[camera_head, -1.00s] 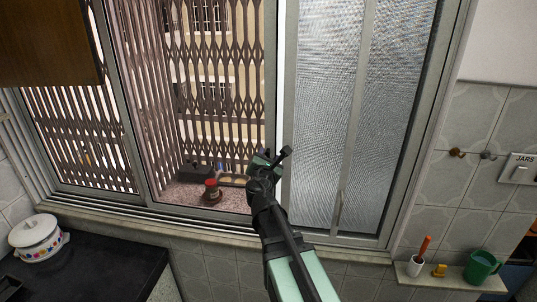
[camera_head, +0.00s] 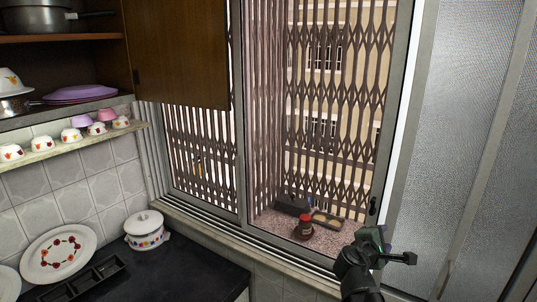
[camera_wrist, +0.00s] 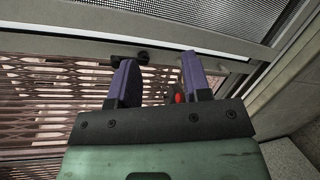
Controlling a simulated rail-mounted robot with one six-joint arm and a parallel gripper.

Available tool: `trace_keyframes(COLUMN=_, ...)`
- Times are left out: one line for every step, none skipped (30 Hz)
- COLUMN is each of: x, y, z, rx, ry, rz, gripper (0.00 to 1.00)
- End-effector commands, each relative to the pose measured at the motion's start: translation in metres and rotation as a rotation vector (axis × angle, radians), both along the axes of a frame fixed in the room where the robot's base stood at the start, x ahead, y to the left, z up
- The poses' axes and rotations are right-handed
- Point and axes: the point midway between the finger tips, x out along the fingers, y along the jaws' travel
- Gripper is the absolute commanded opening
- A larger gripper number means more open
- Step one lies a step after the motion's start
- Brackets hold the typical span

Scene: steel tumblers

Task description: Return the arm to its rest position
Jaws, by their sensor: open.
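My gripper (camera_head: 391,257) is at the lower right of the head view, in front of the window frame. In the wrist view its two purple fingers (camera_wrist: 157,85) stand apart with nothing held between them. The window frame and the dark lattice grille show beyond the fingers. A small red object (camera_wrist: 180,98) shows partly behind the right finger. No steel tumbler can be made out in these frames.
A black counter (camera_head: 190,270) at lower left holds a white lidded pot (camera_head: 145,232) and a black tray (camera_head: 85,280). A red-topped jar (camera_head: 304,226) stands on the sill behind the window. A cabinet door (camera_head: 178,52) hangs at upper left. Frosted glass (camera_head: 455,150) is at right.

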Motion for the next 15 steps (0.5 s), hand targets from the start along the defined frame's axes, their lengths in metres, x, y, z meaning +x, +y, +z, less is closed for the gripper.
trace_keyframes(x=-0.014, y=-0.001, z=-0.029, rx=0.21, ry=-0.064, rz=-0.122, gripper=0.44)
trace_keyframes(x=-0.024, y=0.002, z=-0.052, rx=0.363, ry=-0.102, rz=-0.217, gripper=0.44)
trace_keyframes(x=-0.038, y=0.013, z=-0.085, rx=0.568, ry=-0.138, rz=-0.351, gripper=0.44)
trace_keyframes(x=-0.049, y=0.025, z=-0.11, rx=0.714, ry=-0.151, rz=-0.454, gripper=0.44)
trace_keyframes(x=-0.059, y=0.041, z=-0.133, rx=0.848, ry=-0.151, rz=-0.555, gripper=0.44)
trace_keyframes(x=-0.072, y=0.065, z=-0.16, rx=1.006, ry=-0.132, rz=-0.682, gripper=0.44)
trace_keyframes(x=-0.08, y=0.084, z=-0.177, rx=1.109, ry=-0.106, rz=-0.769, gripper=0.44)
trace_keyframes(x=-0.089, y=0.103, z=-0.191, rx=1.197, ry=-0.071, rz=-0.846, gripper=0.44)
trace_keyframes(x=-0.098, y=0.126, z=-0.206, rx=1.292, ry=-0.015, rz=-0.929, gripper=0.44)
trace_keyframes(x=-0.104, y=0.143, z=-0.216, rx=1.349, ry=0.03, rz=-0.973, gripper=0.44)
trace_keyframes(x=-0.108, y=0.157, z=-0.223, rx=1.396, ry=0.074, rz=-1.002, gripper=0.44)
trace_keyframes(x=-0.111, y=0.173, z=-0.233, rx=1.44, ry=0.125, rz=-1.01, gripper=0.44)
trace_keyframes(x=-0.111, y=0.18, z=-0.24, rx=1.458, ry=0.143, rz=-1.001, gripper=0.44)
trace_keyframes(x=-0.11, y=0.183, z=-0.243, rx=1.456, ry=0.147, rz=-0.994, gripper=0.44)
trace_keyframes(x=-0.11, y=0.184, z=-0.244, rx=1.453, ry=0.148, rz=-0.988, gripper=0.44)
